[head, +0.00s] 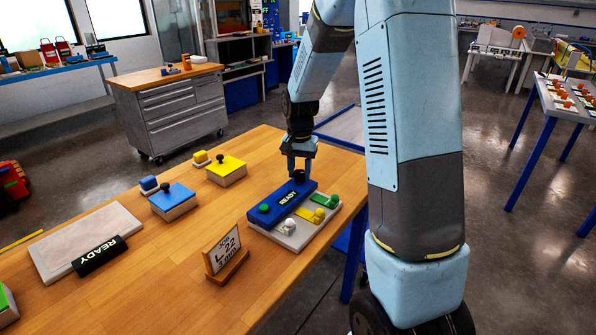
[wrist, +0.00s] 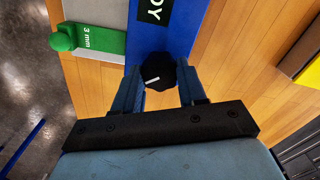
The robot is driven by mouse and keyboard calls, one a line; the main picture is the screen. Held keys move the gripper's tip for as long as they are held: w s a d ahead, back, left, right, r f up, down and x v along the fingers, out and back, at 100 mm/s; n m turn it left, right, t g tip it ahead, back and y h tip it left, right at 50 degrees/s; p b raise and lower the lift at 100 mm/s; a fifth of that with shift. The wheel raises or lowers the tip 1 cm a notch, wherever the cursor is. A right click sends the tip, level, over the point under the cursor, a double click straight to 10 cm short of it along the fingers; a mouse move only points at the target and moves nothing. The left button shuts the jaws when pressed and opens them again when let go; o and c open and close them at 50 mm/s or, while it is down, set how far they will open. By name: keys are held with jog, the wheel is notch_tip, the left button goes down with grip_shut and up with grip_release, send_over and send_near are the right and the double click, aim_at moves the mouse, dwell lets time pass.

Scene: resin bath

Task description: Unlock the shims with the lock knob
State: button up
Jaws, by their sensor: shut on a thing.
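The black lock knob (wrist: 157,76) sits at the end of a blue block (wrist: 172,45) and carries a white line mark. In the head view the knob is mostly hidden by my gripper. My gripper (head: 299,170) points down at the far end of the blue block (head: 278,207), and its fingers are shut on the knob, one on each side. The blue block bears a READY label. Shims with white (head: 288,225), yellow (head: 317,214) and green (head: 333,200) knobs lie in a row on the grey plate beside the block. The green shim (wrist: 95,40) is marked 3 mm.
A job card (head: 223,250) reading L 22, 2 mm stands in front of the plate. A grey slab (head: 75,232) with a black READY sign (head: 100,256) lies at the left. Blue (head: 173,198) and yellow (head: 226,167) stamp pads stand behind. Table between them is bare.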

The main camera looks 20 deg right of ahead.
aim_at(300, 173)
jog(key=n, duration=0.5)
jog(key=shift+d+n, duration=0.1)
jog(key=shift+n, duration=0.2)
jog(key=n, duration=0.4)
jog(key=shift+n, duration=0.3)
jog(key=o, duration=1.1)
jog(key=shift+c, duration=0.2)
notch_tip(300, 173, up, 14)
jog(key=shift+f, duration=0.15)
